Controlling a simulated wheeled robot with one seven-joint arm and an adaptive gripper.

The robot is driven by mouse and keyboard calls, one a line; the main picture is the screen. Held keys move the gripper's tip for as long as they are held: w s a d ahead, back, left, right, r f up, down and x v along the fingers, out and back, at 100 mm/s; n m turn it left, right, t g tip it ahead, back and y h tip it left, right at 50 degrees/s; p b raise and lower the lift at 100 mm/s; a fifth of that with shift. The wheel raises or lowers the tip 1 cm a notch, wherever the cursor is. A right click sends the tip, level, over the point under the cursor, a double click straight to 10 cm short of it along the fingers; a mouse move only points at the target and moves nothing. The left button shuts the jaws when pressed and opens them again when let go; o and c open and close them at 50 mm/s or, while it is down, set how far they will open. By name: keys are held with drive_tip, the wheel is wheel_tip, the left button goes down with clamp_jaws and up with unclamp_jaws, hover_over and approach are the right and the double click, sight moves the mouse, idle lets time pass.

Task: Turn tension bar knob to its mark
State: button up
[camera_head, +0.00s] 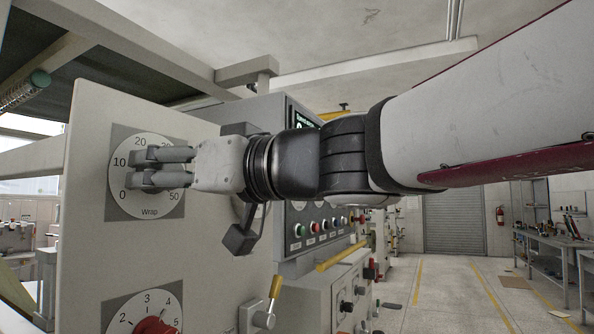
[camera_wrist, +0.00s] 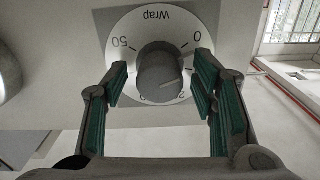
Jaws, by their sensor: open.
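A round white dial labelled "Wrap" (camera_head: 148,207), numbered 0 to 50, sits on a pale upright panel. It shows upside down in the wrist view (camera_wrist: 160,22), with a grey knob (camera_wrist: 157,72) at its centre. A light line on the knob points right and slightly down in that view, roughly toward a stretch hidden behind a finger. My gripper (camera_head: 135,168) is open at this dial. In the wrist view its green-padded fingers (camera_wrist: 162,82) stand either side of the knob, with gaps. A second dial (camera_head: 125,308) with a red knob (camera_head: 152,326) lies below. No tension bar label is readable.
A black lever with a block end (camera_head: 240,238) hangs under my wrist. A yellow-tipped handle (camera_head: 274,287) sticks out at lower right of the panel. A button panel (camera_head: 318,228) stands behind. The floor at right is open, with a bench (camera_head: 548,245) beyond.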

drive_tip(key=shift+w+a, duration=0.1)
drive_tip(key=shift+a, duration=0.15)
drive_tip(key=c, duration=1.2)
